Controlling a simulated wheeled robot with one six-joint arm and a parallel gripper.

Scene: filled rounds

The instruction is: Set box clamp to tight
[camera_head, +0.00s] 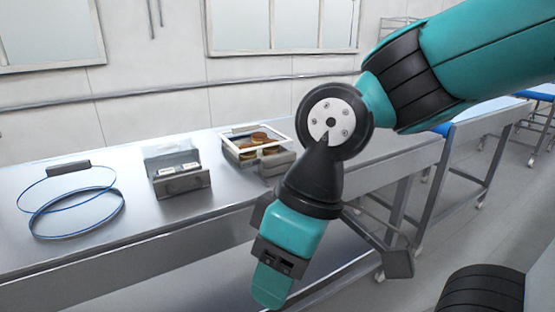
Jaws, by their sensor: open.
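A clear box with a pale rim (280,147) stands on the steel table, with several brown rounds (259,138) inside. A small grey block (276,164) sits at its front right; I cannot tell whether this is the clamp or how it is set. My arm reaches in from the upper right and bends down in front of the table. My gripper (272,275) hangs at the lower middle, apart from the box and nearer to me. It is open and holds nothing that I can see. Its fingers are hard to make out.
A grey metal box (182,184) with small white pieces stands left of the clear box. Blue wire loops with a dark block (68,168) lie at the table's left. The steel table (130,222) is bare between them. A wall stands behind.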

